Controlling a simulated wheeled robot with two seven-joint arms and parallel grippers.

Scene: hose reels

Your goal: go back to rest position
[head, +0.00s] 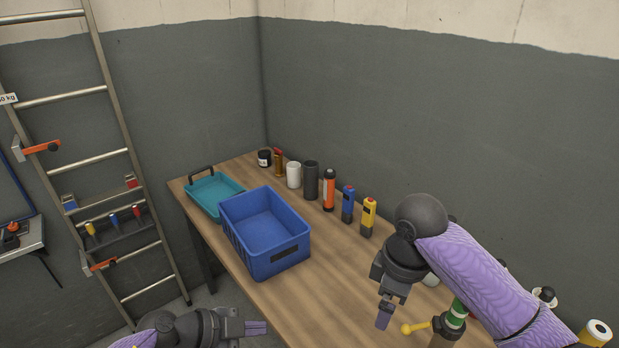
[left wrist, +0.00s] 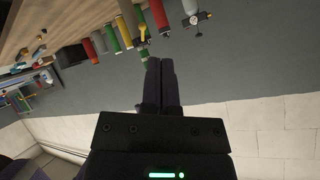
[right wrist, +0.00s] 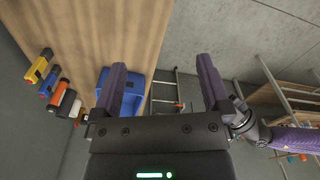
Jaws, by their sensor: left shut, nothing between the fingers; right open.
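My left gripper (head: 256,328) is low at the bottom of the head view, beside the table's front edge. Its fingers are together and empty, as the left wrist view (left wrist: 160,82) also shows. My right gripper (head: 384,316) hangs over the right part of the table, pointing down. In the right wrist view (right wrist: 160,85) its two fingers stand wide apart with nothing held between them. My right arm hides part of the table and some items behind it.
A wooden table (head: 330,272) carries an empty blue crate (head: 290,258), a teal tray (head: 205,192) and a back row of bottles and cans, including a yellow one (head: 368,218). A green-banded item with a yellow knob (head: 456,313) stands near my right gripper. A ladder (head: 128,150) leans left.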

